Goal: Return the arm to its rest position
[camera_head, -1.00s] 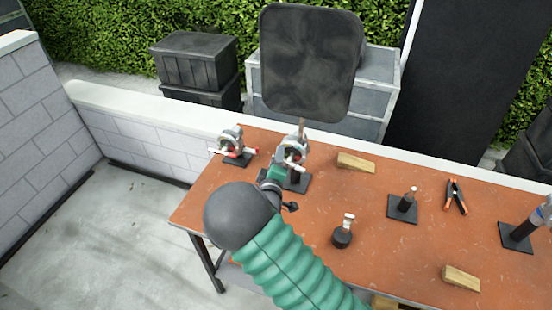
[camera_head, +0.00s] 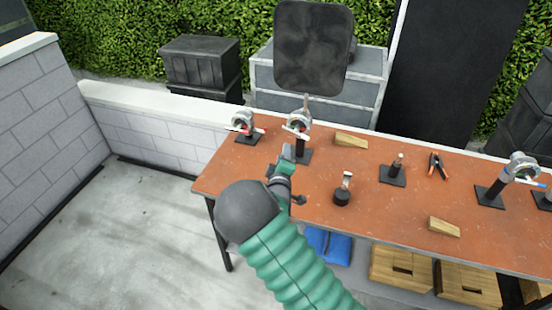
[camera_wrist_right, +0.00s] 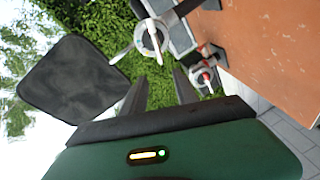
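My right gripper (camera_head: 288,153) is at the end of my green arm, over the left part of the orange workbench (camera_head: 225,180). In the right wrist view its two fingers (camera_wrist_right: 160,76) are apart, with only hedge showing between them. A grip head with a white handle (camera_head: 298,122) stands on a black post just beyond the gripper and apart from it. A dark square panel (camera_head: 313,48) rises on a thin rod from it; both also show in the right wrist view, the panel (camera_wrist_right: 72,80) and the grip head (camera_wrist_right: 152,38). My left gripper is not in view.
A second grip head (camera_head: 243,122) stands at the bench's left end. Wooden wedges (camera_head: 350,140), a small black-based tool (camera_head: 342,192), orange-handled pliers (camera_head: 438,166) and more posts occupy the bench. Wooden crates (camera_head: 400,267) sit below. Open concrete floor lies left, bounded by a low wall.

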